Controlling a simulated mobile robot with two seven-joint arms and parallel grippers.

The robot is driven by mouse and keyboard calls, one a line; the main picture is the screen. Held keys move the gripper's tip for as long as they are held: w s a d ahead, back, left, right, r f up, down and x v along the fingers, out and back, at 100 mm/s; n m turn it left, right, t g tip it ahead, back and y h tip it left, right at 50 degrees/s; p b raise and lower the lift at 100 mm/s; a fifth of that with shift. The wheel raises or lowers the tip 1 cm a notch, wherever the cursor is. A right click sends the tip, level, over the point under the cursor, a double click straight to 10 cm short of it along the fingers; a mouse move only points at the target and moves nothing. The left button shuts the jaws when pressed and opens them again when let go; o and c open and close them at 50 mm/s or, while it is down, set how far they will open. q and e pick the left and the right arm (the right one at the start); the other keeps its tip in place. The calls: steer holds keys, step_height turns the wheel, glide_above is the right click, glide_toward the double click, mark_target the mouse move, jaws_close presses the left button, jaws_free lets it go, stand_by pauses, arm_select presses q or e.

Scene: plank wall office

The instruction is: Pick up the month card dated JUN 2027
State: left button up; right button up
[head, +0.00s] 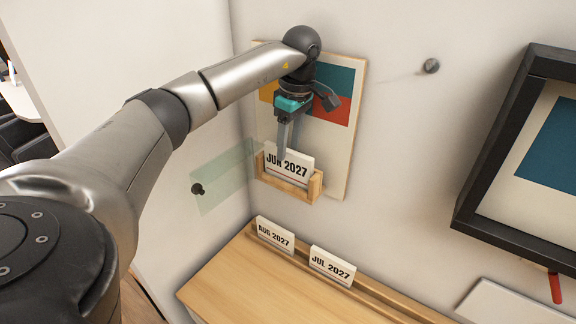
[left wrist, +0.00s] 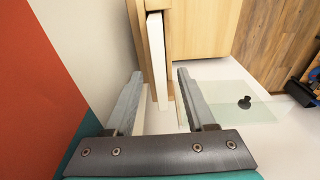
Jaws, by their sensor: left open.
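The JUN 2027 card (head: 298,166) stands upright in a small wooden wall holder (head: 288,187) in front of a coloured poster. My left gripper (head: 286,145) points down at the card from above. In the left wrist view the left gripper (left wrist: 158,95) is open. A white slab seen edge-on, apparently this card (left wrist: 157,60), reaches in between the fingers with a gap on both sides. My right gripper is out of view.
Below, a wooden cabinet (head: 245,277) has a ledge with the AUG 2027 card (head: 275,235) and the JUL 2027 card (head: 332,266). A clear panel (head: 222,180) with a black knob (head: 197,189) juts out left of the holder. A black frame (head: 480,190) hangs at right.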

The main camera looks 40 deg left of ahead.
mark_target(288, 168)
arm_select(q)
steer(key=shift+a+f, duration=0.1)
steer(key=shift+f, duration=1.1)
jaws_close()
